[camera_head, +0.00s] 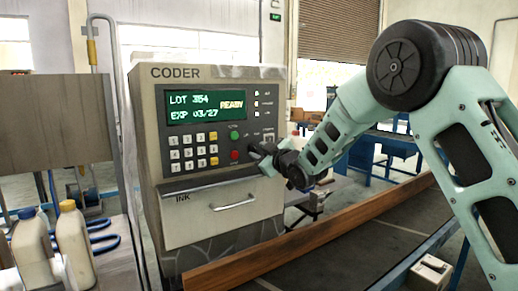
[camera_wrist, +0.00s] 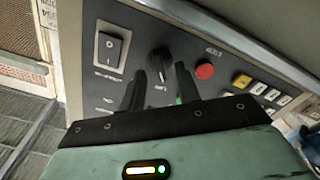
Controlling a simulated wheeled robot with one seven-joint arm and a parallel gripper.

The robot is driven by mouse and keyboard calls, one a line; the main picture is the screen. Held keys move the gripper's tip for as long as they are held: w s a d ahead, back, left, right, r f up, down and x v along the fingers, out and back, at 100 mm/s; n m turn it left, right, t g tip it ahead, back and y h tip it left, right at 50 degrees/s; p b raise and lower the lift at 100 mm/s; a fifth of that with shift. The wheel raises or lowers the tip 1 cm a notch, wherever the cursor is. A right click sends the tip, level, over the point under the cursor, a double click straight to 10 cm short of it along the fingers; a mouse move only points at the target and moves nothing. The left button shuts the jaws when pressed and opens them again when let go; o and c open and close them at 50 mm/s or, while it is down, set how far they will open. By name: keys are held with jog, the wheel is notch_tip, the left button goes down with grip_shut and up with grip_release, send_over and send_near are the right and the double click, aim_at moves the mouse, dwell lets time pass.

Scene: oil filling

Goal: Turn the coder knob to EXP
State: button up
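The coder (camera_head: 160,120) is a beige cabinet with a dark control panel, and its green screen (camera_head: 206,108) reads LOT 354, EXP 03/27 and READY. The black knob (camera_wrist: 159,61) shows in the wrist view between a rocker switch and a red button. The small labels around it are too blurred to read, so its setting is unclear. My gripper (camera_wrist: 160,72) is open, with its two black fingers apart just in front of the knob, one toward each side; contact cannot be told. In the head view my gripper (camera_head: 258,154) is at the panel's lower right and hides the knob.
The rocker switch (camera_wrist: 112,47) and red button (camera_wrist: 205,71) sit close beside the knob. A keypad (camera_head: 190,150) is to the left in the head view. An ink drawer (camera_head: 225,206) is below, and a conveyor with a wooden rail (camera_head: 310,243) runs in front.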

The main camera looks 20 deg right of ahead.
jog(key=shift+w+a, duration=0.2)
jog(key=shift+w, duration=0.25)
grip_shut()
